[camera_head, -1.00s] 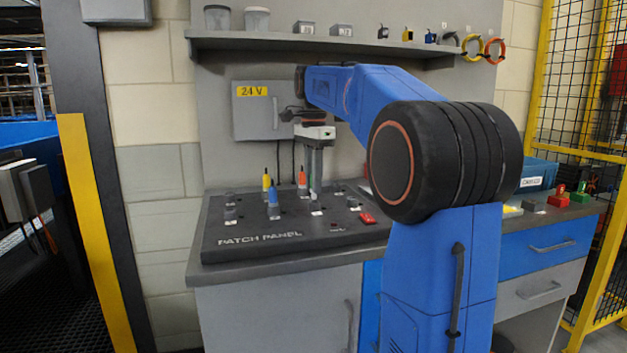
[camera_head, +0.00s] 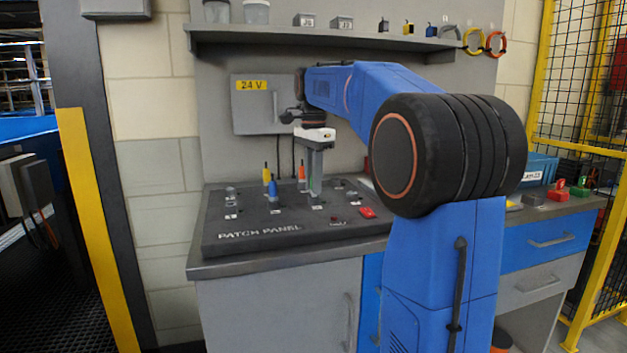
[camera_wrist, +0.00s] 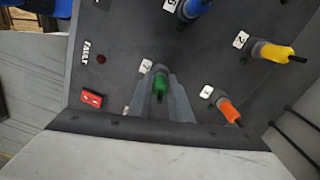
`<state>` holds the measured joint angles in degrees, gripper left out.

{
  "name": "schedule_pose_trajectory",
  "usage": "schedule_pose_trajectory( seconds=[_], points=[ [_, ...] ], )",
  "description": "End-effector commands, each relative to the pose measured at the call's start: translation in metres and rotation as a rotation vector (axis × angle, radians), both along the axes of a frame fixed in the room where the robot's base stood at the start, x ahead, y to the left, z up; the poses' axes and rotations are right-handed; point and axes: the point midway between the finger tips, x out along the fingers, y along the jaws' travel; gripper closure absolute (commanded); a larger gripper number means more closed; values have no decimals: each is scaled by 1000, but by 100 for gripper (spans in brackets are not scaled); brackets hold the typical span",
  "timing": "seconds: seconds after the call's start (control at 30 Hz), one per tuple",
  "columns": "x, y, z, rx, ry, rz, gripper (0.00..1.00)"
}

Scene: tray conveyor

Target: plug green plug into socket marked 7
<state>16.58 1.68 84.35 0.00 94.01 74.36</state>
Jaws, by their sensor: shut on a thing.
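My gripper (camera_head: 316,192) is over the patch panel (camera_head: 217,232), pointing down. In the wrist view my gripper (camera_wrist: 161,100) is shut on the green plug (camera_wrist: 160,83), with one finger on each side. The plug is upright at the socket beside the white label marked 7 (camera_wrist: 145,66). The socket opening is hidden under the plug and fingers, and I cannot tell how deep the plug sits. In the head view the fingers mostly hide the plug.
A blue plug (camera_head: 273,192), a yellow plug (camera_head: 266,174) and an orange plug (camera_wrist: 230,112) stand in the panel close by. A red switch (camera_head: 367,212) is near the panel's front right. A grey wall box marked 24 V (camera_head: 252,112) is behind my gripper.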

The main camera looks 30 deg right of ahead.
Motion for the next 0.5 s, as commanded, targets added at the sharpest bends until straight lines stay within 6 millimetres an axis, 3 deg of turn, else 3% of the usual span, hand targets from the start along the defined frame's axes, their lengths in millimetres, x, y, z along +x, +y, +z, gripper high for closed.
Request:
schedule_pose_trajectory(
  seconds=[0.4, 0.43, 0.5],
  points=[
    [0, 0, -9, 0, 0, 0, 100],
    [0, 0, -8, 0, 0, 0, 75],
    [0, 0, -8, 0, 0, 0, 60]
  ],
)
